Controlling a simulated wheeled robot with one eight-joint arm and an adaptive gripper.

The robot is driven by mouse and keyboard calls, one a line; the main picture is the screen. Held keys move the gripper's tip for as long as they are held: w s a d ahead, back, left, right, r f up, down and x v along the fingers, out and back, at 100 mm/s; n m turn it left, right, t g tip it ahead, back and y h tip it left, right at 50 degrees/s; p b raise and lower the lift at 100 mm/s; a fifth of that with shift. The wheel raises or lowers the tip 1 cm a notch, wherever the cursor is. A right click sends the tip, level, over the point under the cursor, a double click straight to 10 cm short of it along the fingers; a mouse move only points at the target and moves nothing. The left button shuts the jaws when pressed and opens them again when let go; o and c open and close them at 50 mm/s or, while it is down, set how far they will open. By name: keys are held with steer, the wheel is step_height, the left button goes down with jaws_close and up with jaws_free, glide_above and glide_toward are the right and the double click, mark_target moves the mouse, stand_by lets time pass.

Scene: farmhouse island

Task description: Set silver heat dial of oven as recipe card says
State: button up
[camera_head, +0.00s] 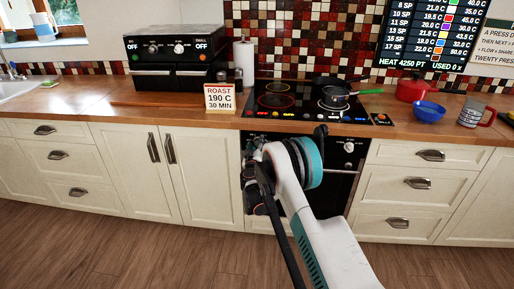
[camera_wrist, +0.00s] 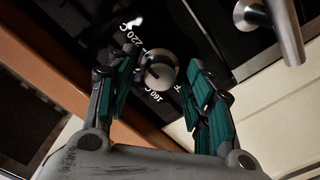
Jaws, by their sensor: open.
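The recipe card (camera_head: 220,98) stands on the counter left of the hob and reads ROAST 190 C 30 MIN. The oven (camera_head: 345,180) is black and built in under the hob. In the wrist view a round silver dial (camera_wrist: 158,74) sits on the black panel, with 220 C and 160 C printed beside it. The dial's exact setting is unclear. My gripper (camera_wrist: 161,56) is open, its green-padded fingers on either side of the dial; contact is not clear. In the head view my gripper (camera_head: 251,178) is at the oven's left front, and my arm covers much of the panel.
Another silver knob (camera_head: 349,147) is on the oven's right side. A silver bar handle (camera_wrist: 275,25) juts out near the dial in the wrist view. The hob (camera_head: 290,112) holds dark pans, one with a green handle. A small black oven (camera_head: 178,60) stands back left.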

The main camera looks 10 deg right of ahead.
steer(key=c, duration=1.1)
steer(key=shift+n, duration=0.4)
steer(key=n, duration=0.4)
steer(key=shift+n, duration=0.3)
steer(key=n, duration=0.5)
steer(key=shift+n, duration=0.3)
